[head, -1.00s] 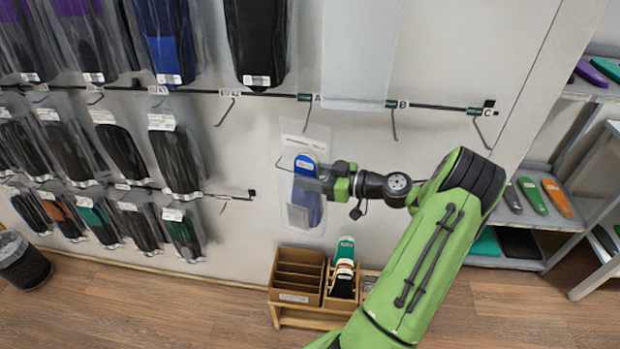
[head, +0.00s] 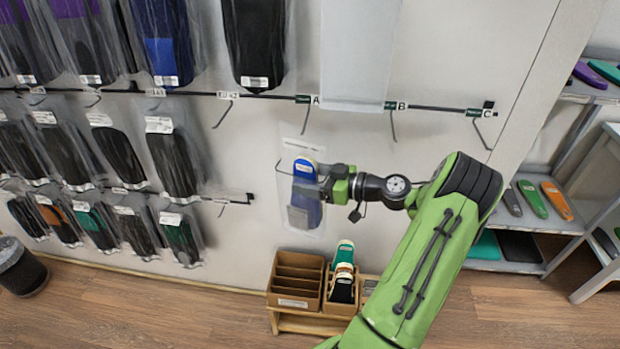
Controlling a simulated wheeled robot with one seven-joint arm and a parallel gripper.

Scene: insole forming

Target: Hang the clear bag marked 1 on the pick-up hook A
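A clear bag (head: 305,225) with a blue insole inside hangs upright in front of the wall in the head view. The mark on it is too small to read. My gripper (head: 300,178) comes from the right and appears shut on the bag around its middle. Pick-up hook A (head: 307,117) juts from the rail just above, beside the tag A.
Hooks B (head: 392,125) and C (head: 480,130) are empty. A pale sheet (head: 360,55) hangs above A and B. A wooden organiser (head: 293,302) stands below. Shelves with insoles (head: 555,199) stand at right.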

